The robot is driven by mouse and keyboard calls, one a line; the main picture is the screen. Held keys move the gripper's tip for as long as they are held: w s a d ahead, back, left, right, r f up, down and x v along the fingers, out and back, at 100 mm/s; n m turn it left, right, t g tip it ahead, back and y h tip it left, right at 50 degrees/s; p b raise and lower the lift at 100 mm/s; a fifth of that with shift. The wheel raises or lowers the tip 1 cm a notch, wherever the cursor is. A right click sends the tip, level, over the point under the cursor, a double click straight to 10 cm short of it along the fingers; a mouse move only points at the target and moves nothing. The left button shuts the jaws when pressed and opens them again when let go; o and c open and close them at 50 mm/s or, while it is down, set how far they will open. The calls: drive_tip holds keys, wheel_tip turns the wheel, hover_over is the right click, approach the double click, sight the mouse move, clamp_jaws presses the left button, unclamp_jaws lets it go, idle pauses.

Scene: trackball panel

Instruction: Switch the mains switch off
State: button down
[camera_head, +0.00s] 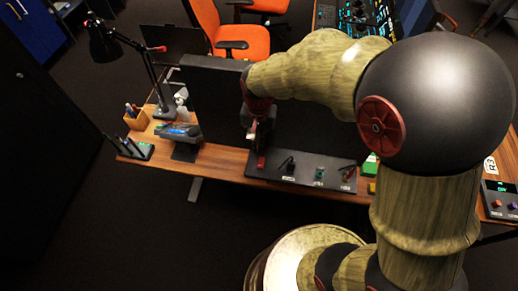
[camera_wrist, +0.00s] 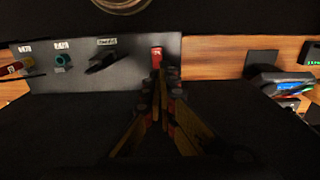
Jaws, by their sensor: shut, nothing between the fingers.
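A dark control panel (camera_head: 305,180) lies along the near edge of the wooden desk, and it also shows in the wrist view (camera_wrist: 90,78). At its left end in the head view is a small red switch (camera_head: 261,162), which looks like the mains switch; its label is too small to read. In the wrist view the red switch (camera_wrist: 156,55) lies just beyond my fingertips. My gripper (camera_wrist: 160,78) is shut and empty, pointing at the red switch. In the head view my gripper (camera_head: 252,138) is just above it. I cannot tell whether they touch, or the switch's position.
The panel also carries a black lever (camera_head: 288,166), a green knob (camera_head: 319,173) and another control (camera_head: 348,174). A black lamp (camera_head: 150,75), a pen cup (camera_head: 136,118) and a blue-screened device (camera_head: 180,133) stand left. Monitors rise behind the panel.

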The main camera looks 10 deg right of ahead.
drive_tip(key=shift+r, duration=0.75)
drive_tip(key=p, duration=1.2)
drive_tip(key=shift+s+r, duration=0.25)
drive_tip(key=shift+r, duration=0.05)
drive_tip(key=shift+w, duration=0.1)
